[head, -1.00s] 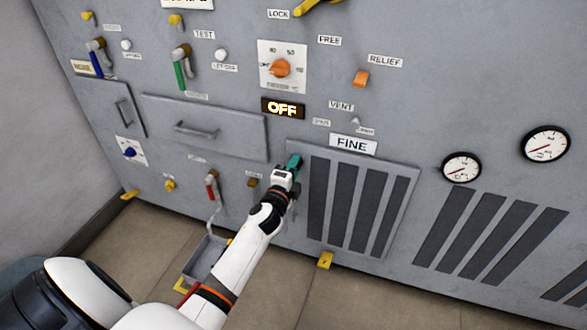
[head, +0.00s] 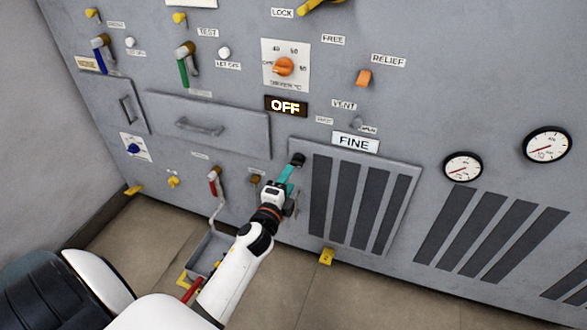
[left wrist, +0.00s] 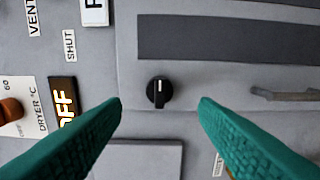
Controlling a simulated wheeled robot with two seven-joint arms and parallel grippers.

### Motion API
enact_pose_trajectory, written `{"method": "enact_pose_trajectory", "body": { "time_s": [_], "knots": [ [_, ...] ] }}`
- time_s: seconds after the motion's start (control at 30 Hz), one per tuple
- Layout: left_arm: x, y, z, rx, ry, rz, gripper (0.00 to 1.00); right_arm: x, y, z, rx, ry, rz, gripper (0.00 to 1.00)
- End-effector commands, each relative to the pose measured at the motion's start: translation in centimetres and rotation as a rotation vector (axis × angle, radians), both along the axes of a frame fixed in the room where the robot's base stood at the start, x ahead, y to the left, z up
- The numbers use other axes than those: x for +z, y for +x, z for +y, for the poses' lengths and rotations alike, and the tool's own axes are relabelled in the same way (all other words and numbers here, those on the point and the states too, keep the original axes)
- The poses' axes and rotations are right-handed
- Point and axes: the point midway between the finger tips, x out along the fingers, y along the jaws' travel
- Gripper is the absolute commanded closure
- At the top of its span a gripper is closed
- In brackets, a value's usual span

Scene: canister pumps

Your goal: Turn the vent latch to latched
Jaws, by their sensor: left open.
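A round black knob (head: 298,159), apparently the vent latch, sits at the upper left corner of the slotted grille door (head: 415,185). The knob also shows in the left wrist view (left wrist: 159,92), with a white mark toward the top of that picture, on the side of the dark slot. My left gripper (head: 291,170) has teal fingers and is open in front of the knob. In the left wrist view the fingertips (left wrist: 160,103) are spread on either side of the knob, apparently without touching it. My right gripper is not in view.
A lit OFF display (head: 286,106) is up and left. A drawer front (head: 240,130) is to the left. A grey tray (head: 210,252) is below left.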

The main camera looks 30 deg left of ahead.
Motion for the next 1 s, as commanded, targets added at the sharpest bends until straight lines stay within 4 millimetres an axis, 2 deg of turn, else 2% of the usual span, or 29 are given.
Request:
{"method": "enact_pose_trajectory", "body": {
  "time_s": [0.1, 0.3, 1.0],
  "knots": [
    [0.0, -2.4, -0.6, 0.001, -0.001, 0.002, 0.45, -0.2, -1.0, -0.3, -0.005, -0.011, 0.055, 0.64],
    [0.0, -4.7, -1.1, 0.001, -0.001, 0.001, 0.45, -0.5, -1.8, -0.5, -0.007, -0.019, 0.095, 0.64],
    [0.0, -5.2, -1.2, 0.009, -0.019, 0.003, 0.45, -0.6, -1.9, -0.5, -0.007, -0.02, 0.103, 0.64]
  ]
}}
